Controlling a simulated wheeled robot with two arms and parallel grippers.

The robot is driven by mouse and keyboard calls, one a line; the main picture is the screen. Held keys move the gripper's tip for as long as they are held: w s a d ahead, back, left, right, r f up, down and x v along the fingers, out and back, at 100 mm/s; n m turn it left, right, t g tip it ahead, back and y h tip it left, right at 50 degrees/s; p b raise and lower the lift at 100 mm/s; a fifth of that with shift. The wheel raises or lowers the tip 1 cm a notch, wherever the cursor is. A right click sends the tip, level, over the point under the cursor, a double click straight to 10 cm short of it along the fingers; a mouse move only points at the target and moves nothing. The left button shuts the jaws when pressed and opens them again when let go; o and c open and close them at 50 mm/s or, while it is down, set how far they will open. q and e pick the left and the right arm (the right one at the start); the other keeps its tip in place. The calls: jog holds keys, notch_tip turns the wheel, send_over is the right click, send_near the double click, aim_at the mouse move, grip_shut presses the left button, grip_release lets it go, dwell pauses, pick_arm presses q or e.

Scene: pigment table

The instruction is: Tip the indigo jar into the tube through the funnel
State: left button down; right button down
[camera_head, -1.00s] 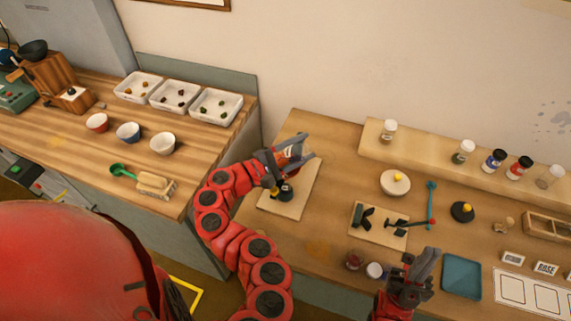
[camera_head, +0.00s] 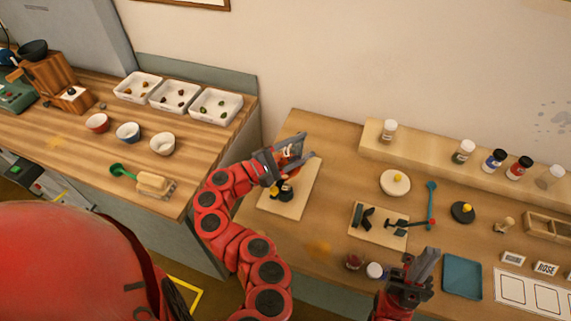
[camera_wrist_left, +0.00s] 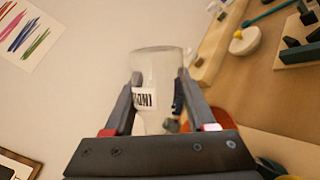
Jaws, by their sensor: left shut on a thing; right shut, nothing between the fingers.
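My left gripper (camera_head: 298,149) is shut on the indigo jar (camera_wrist_left: 158,62), a clear glass jar with a white label reading "IND". In the left wrist view the jar is between the two fingers (camera_wrist_left: 158,92), and no dark powder shows in its visible glass. An orange part (camera_head: 291,154) shows by the left gripper, also behind the jar in the wrist view (camera_wrist_left: 222,119); it may be the funnel. A dark stand (camera_head: 284,192) is on a pale board below the gripper. The tube is hidden or too small to tell. My right gripper (camera_head: 424,268) is shut and empty, at the front of the table.
Several jars, including a blue one (camera_head: 494,160) and a red one (camera_head: 519,168), stand on the back shelf. A board with dark tools (camera_head: 378,232), a pale round lid (camera_head: 395,182) and a blue tray (camera_head: 462,277) lie to the right. The left counter holds bowls and white trays.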

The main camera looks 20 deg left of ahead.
pick_arm(q)
jog(key=shift+a+r+n, duration=0.1)
jog(key=shift+n, duration=0.2)
dwell(0.6)
